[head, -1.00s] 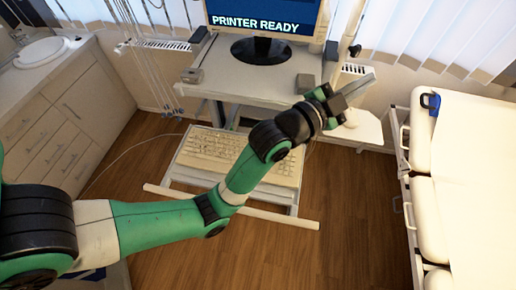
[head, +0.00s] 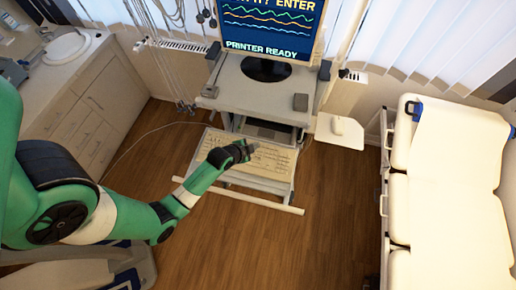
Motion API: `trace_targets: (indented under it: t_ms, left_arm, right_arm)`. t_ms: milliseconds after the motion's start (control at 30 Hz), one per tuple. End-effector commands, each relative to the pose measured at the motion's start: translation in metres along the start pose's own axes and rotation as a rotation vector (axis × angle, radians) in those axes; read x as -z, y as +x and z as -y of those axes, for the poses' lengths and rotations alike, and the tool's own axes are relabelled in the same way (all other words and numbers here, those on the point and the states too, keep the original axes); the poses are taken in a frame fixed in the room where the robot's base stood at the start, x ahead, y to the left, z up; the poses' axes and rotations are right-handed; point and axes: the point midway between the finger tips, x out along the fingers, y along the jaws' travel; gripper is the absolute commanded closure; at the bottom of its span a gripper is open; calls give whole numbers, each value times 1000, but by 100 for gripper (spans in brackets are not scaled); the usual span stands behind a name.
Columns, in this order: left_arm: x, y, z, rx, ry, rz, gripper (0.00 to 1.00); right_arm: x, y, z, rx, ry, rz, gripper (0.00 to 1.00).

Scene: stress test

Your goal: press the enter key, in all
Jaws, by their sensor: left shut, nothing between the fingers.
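A beige keyboard (head: 218,143) lies on the pull-out tray of the trolley, below the monitor. My left gripper (head: 253,147) is over the middle to right part of the keyboard. It is shut and empty. I cannot tell whether its tip touches a key, and the single keys, the enter key among them, are too small to make out. The monitor (head: 268,25) shows wavy traces, the words "PRINTER READY" and a cut-off line ending in "ENTER". My right gripper is not in view.
The trolley (head: 240,95) stands by the back wall, with a small side shelf (head: 340,131) at its right. A white padded couch (head: 440,215) is on the right. A cabinet with a sink (head: 66,48) is on the left. The wooden floor in front is clear.

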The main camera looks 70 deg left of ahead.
Motion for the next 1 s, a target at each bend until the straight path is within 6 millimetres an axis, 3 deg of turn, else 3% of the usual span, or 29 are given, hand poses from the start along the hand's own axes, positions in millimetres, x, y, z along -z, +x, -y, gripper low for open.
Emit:
trace_targets:
  t_ms: [467, 1000]
  left_arm:
    - [-4, 8, -5, 2, 0, -2, 100]
    - [-40, 58, -41, 1, 0, -2, 100]
  right_arm:
    - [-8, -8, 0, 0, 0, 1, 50]
    - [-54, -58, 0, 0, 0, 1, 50]
